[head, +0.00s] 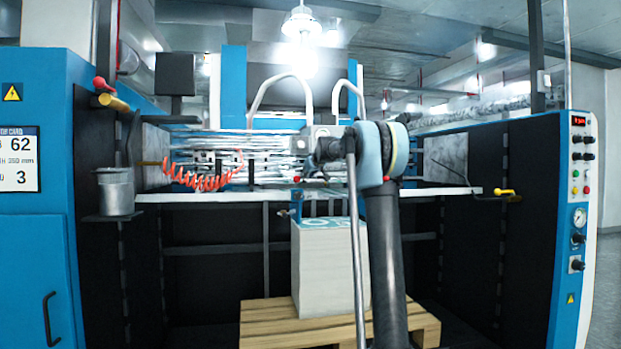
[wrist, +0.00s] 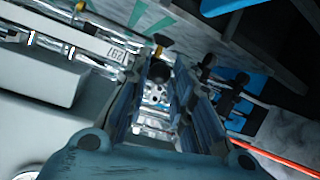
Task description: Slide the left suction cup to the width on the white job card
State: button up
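The white job card (head: 18,160) is on the blue panel at the far left; it shows 62, a line that seems to read 350 mm, and 3. In the wrist view a small black suction cup on a brass stem (wrist: 161,41) is just beyond my fingertips, beside a pale bar with a 297 label (wrist: 117,53). I cannot tell whether it is the left cup. My gripper (wrist: 160,75) has its two fingers apart, with a dark round part showing between them; contact cannot be told. In the head view my arm hides most of this area.
Dark fittings (wrist: 240,90) stand close to the right of my fingers. A paper stack (head: 325,270) sits on a wooden pallet (head: 265,312) below the white rail (head: 240,195). An orange coiled hose (head: 205,182) hangs left of my arm. A control panel (head: 580,190) is at right.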

jog(key=shift+o, duration=1.4)
jog(key=v, duration=1.1)
jog(key=shift+s, duration=0.35)
jog(key=shift+r, duration=0.1)
jog(key=s+d+f+m+g+h, duration=0.1)
jog(key=s+d+f+g, duration=0.2)
jog(key=s+f, duration=1.4)
jog(key=s+d+f+m+g+h, duration=0.1)
jog(key=s+f+g, duration=0.3)
jog(key=s+f, duration=1.3)
jog(key=s+d+f+m+g+h, duration=0.1)
jog(key=s+d+f+m+g, duration=0.2)
jog(key=s+f, duration=1.4)
jog(key=s+d, duration=0.1)
jog(key=s, duration=0.8)
jog(key=shift+s+d+g+h, duration=0.15)
jog(key=shift+d+g+h, duration=0.2)
jog(key=shift+g+h, duration=0.05)
